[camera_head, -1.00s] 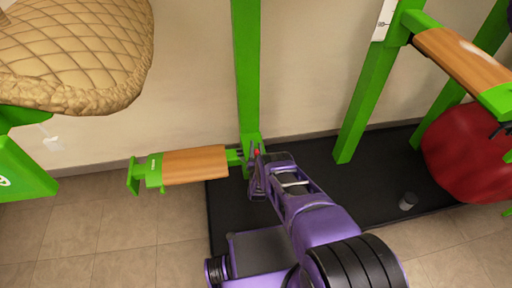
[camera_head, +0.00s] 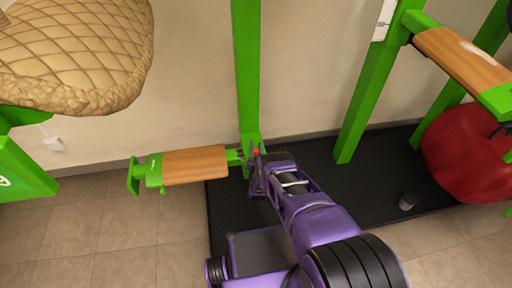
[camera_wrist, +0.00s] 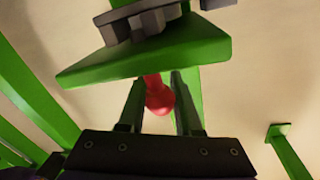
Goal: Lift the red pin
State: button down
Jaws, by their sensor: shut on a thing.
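The red pin (camera_wrist: 158,97) shows in the wrist view as a round red knob on a short red stem, at the edge of a green plate (camera_wrist: 150,52). My gripper (camera_wrist: 158,105) has its two fingers on either side of the knob and is shut on it. In the head view the red pin (camera_head: 256,152) is a small red spot by the foot of the green post, at the tip of my gripper (camera_head: 257,165). The far end of the pin is hidden by the green plate.
A wooden-topped saddle bar (camera_head: 195,164) on green brackets extends left of the post (camera_head: 246,70). A tan quilted saddle (camera_head: 75,50) is at upper left.

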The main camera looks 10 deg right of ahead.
notch_tip(320, 180, up, 2)
jog(key=shift+r+p, duration=0.25)
jog(key=shift+p, duration=0.3)
jog(key=shift+w+f, duration=0.1)
jog(key=c, duration=0.6)
grip_release()
jog(key=shift+s+f, duration=0.1)
jog(key=shift+s, duration=0.15)
